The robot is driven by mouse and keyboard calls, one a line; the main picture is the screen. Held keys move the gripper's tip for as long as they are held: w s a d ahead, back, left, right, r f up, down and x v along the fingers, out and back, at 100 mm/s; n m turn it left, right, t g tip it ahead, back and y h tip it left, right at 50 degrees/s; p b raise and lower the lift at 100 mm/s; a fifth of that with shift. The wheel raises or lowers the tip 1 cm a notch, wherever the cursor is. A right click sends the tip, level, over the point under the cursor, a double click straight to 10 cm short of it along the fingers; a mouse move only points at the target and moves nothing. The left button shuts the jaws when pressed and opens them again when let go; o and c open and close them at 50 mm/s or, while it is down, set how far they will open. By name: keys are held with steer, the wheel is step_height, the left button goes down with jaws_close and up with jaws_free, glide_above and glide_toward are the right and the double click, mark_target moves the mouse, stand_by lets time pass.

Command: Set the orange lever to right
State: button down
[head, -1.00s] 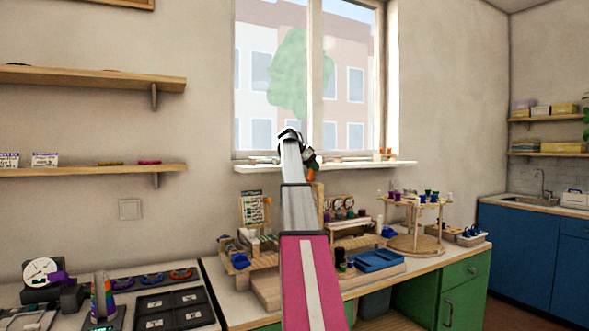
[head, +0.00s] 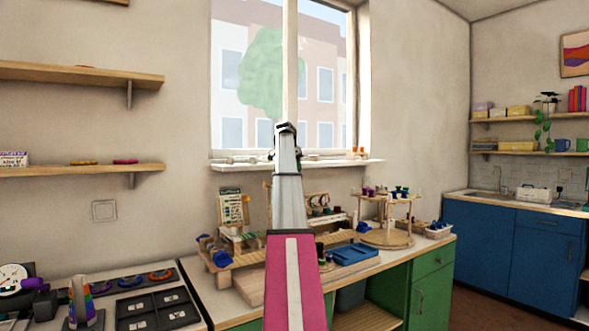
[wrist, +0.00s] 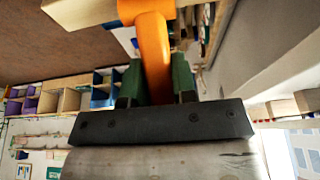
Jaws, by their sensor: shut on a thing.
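The orange lever (wrist: 153,45) stands in the top middle of the wrist view, with its lower end between the two green fingers of my gripper (wrist: 156,85). The fingers are closed on it, one on each side. A pale wooden piece (wrist: 80,8) adjoins the lever's upper end. In the head view my arm covers the lever and the fingers, so the lever's setting cannot be told there.
Below my arm is a bench with a blue tray (head: 354,254), a round wooden stand (head: 387,238) and small racks. A black compartment tray (head: 152,311) lies at left. The windowsill (head: 340,164) is behind my arm. Blue cabinets (head: 514,243) stand right.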

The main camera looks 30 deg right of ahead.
steer(key=c, duration=0.9)
jaws_free()
steer(key=v, duration=1)
steer(key=shift+a+r, duration=0.15)
steer(key=shift+r, duration=0.15)
